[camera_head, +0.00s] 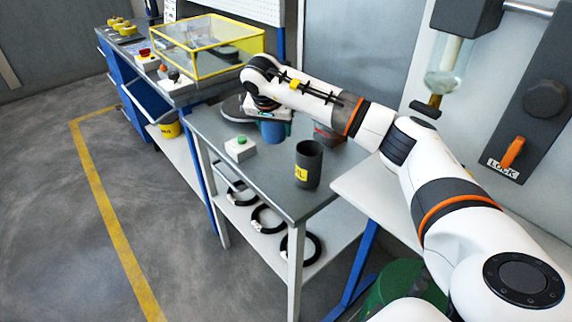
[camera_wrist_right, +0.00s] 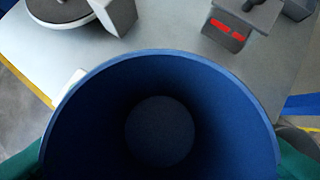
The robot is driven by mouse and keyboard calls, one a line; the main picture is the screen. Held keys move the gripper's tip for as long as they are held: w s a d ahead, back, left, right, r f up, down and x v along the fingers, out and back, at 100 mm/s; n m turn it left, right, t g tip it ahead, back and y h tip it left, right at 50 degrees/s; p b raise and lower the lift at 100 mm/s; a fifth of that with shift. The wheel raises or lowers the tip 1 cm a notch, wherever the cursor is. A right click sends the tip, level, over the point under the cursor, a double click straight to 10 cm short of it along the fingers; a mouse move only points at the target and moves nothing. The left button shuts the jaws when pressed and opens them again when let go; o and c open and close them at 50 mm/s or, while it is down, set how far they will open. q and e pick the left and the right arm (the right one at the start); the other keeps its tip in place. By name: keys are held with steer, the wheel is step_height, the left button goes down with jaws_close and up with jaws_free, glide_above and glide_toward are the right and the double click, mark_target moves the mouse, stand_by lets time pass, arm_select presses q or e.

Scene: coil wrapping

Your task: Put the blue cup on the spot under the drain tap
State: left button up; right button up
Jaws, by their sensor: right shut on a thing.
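The blue cup (camera_head: 272,131) is on or just above the far part of the grey table, under my right wrist; I cannot tell whether it touches the tabletop. My right gripper (camera_head: 270,117) is shut on it. In the right wrist view the blue cup (camera_wrist_right: 160,130) fills the lower middle, open end toward the camera and empty inside, with green finger parts at both sides. The drain tap (camera_head: 434,101) hangs below a clear vessel (camera_head: 446,78) at the upper right. The spot under it is not clearly visible; my arm hides part of that area. My left gripper is not in view.
A dark cup with a yellow label (camera_head: 308,166) and a green-button box (camera_head: 240,149) stand on the grey table (camera_head: 262,186). Several black rings lie on its lower shelf. A yellow-framed clear case (camera_head: 210,45) stands behind. A white surface (camera_head: 372,200) is at the right.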

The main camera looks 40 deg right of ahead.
mark_target(278, 162)
steer(key=shift+w+d+f, duration=0.1)
steer(key=shift+d+f, duration=0.1)
steer(key=shift+f, duration=0.2)
step_height(278, 162, down, 9)
steer(key=shift+f+p, duration=0.15)
steer(key=shift+p, duration=0.55)
steer(key=shift+a+f, duration=0.1)
steer(key=shift+f, duration=0.1)
steer(key=o, duration=1)
steer(key=shift+c, duration=0.2)
steer(key=shift+r, duration=0.1)
